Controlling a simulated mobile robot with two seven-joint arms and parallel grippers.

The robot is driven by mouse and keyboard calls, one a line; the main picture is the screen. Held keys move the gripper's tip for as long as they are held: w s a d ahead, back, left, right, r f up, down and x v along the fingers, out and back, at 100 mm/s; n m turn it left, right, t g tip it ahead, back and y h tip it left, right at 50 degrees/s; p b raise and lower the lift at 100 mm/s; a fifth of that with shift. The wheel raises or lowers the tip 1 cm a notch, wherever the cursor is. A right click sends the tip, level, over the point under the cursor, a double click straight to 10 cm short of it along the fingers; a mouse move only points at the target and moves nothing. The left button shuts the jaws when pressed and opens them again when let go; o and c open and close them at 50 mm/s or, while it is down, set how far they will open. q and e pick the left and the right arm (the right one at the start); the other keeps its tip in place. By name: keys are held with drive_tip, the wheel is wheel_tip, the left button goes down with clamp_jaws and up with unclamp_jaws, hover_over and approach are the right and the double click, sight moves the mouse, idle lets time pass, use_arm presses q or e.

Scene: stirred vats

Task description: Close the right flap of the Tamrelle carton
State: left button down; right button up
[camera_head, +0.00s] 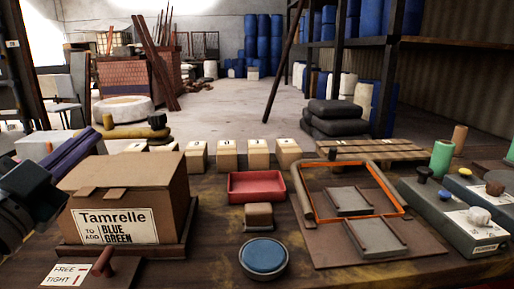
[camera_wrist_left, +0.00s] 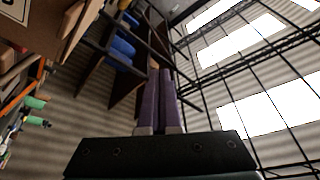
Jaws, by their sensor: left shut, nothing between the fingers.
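The Tamrelle carton (camera_head: 165,210) is a brown box at the left of the table, with a white "Tamrelle" label on its front. Its top (camera_head: 130,172) looks covered and nearly flat, with two small tabs at the front edge. I cannot tell the right flap apart from the rest of the top. My left gripper (camera_head: 95,135) is at the left, its purple fingers over the carton's back left side, pointing up and right. In the left wrist view its fingers (camera_wrist_left: 160,72) are together and empty. My right gripper is not in view.
A red tray (camera_head: 257,197), a small tan block (camera_head: 259,216) and a round blue-topped pot (camera_head: 263,257) stand right of the carton. A small red-brown handle (camera_head: 103,262) is in front of it. Several tan blocks line the back. An orange frame (camera_head: 400,213) lies further right.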

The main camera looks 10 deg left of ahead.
use_arm(q)
drive_tip(key=s+a+f+n+y+b, duration=0.1)
drive_tip(key=a+f+n+y+b, duration=0.3)
drive_tip(key=f+n, duration=0.5)
drive_tip(key=shift+n+y+b, duration=0.7)
drive_tip(key=shift+n+b, duration=0.45)
drive_tip(key=shift+n, duration=0.05)
drive_tip(key=shift+f, duration=0.1)
